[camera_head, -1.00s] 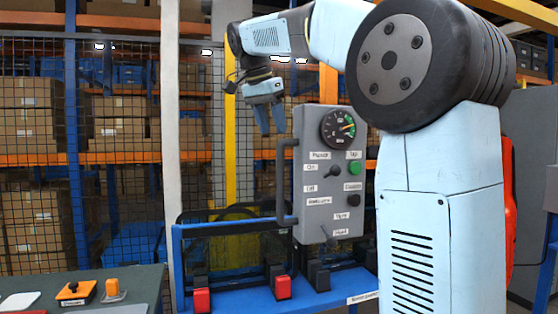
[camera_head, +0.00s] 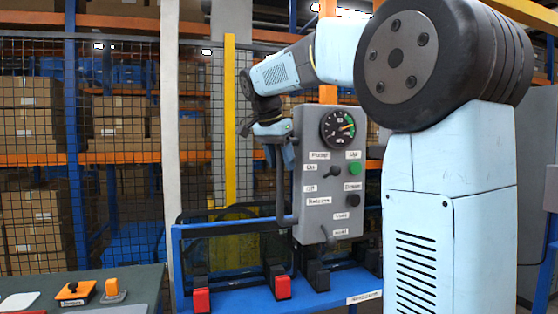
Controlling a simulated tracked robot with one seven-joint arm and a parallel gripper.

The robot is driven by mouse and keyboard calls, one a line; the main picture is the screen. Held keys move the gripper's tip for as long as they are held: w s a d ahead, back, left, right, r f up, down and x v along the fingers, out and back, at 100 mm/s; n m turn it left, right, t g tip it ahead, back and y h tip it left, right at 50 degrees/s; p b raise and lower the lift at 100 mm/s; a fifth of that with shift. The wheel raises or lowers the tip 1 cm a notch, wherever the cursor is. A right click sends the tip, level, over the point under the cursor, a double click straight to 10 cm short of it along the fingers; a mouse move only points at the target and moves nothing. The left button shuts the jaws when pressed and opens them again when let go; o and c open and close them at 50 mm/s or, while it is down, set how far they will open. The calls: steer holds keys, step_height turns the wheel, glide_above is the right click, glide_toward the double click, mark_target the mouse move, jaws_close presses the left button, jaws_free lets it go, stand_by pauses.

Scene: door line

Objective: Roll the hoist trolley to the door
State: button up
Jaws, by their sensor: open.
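A grey control box (camera_head: 328,205) stands upright at the centre, with a gauge, a green button, a black knob, small levers and white labels on its face. A dark vertical handle (camera_head: 281,190) runs along its left side. I cannot tell from this view whether the box is part of the hoist trolley; no rail or wheels show. My gripper (camera_head: 281,160) is open, pointing down at the upper part of the handle. Its fingers overlap the handle in the picture; whether they are around it or touching it is unclear. I cannot make out which part is the door.
Below the box is a blue stand (camera_head: 250,300) with dark framed panels and red blocks (camera_head: 201,300). A green-grey table (camera_head: 130,285) with orange pieces is at the lower left. A yellow post (camera_head: 230,120) and mesh fence (camera_head: 110,180) stand behind, with shelves of boxes beyond.

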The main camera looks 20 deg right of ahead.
steer(key=shift+c, duration=0.4)
jaws_close()
steer(key=shift+a, duration=0.1)
